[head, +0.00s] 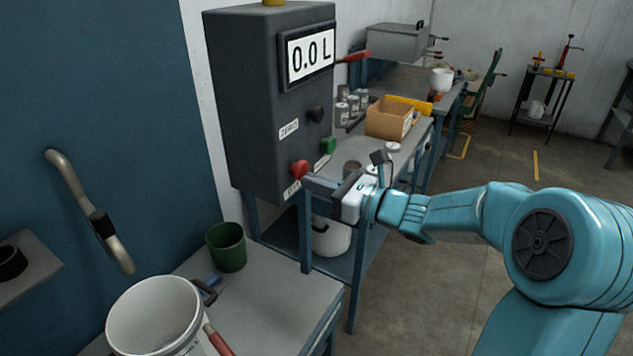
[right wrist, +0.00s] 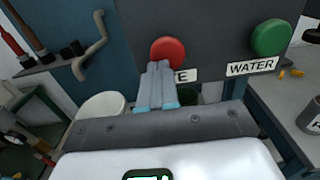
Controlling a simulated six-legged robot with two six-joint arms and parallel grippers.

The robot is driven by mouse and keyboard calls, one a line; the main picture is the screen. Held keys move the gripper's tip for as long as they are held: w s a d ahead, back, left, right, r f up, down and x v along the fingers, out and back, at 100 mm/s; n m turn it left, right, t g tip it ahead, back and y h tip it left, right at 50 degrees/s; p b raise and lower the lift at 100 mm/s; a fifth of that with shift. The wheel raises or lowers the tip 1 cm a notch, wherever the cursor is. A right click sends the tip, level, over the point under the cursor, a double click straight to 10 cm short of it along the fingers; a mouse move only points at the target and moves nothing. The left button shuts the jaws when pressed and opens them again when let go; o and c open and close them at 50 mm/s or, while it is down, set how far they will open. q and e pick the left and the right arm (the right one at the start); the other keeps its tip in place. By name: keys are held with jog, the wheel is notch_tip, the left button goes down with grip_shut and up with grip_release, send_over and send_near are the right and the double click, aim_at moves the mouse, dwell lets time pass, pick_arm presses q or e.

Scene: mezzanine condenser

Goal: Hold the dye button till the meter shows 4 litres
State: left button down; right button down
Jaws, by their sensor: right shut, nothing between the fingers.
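The meter (head: 308,54) on the dark grey dispenser box (head: 255,100) reads 0.0 L. The red dye button (head: 299,169) sits low on the box front, its label partly hidden. My right gripper (head: 307,181) is shut and empty, with its fingertips right at the red button. In the right wrist view the closed fingertips (right wrist: 160,66) overlap the lower edge of the red button (right wrist: 167,52); I cannot tell whether they touch it. My left gripper is not in view.
A green button (head: 328,146), labelled WATER in the wrist view (right wrist: 252,68), is right of the red one. A black button (head: 316,113) is above, by the ZERO label (head: 289,129). A white bucket (head: 155,315) and green cup (head: 227,247) stand on the near bench.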

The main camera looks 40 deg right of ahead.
jog(key=shift+w+a+r+b, duration=0.15)
jog(key=shift+w+b, duration=0.05)
jog(key=shift+w, duration=0.25)
jog(key=shift+w+a+r+b, duration=0.1)
jog(key=shift+w+a+b, duration=0.05)
jog(key=shift+w, duration=0.25)
jog(key=shift+r, duration=0.1)
dwell(7.0)
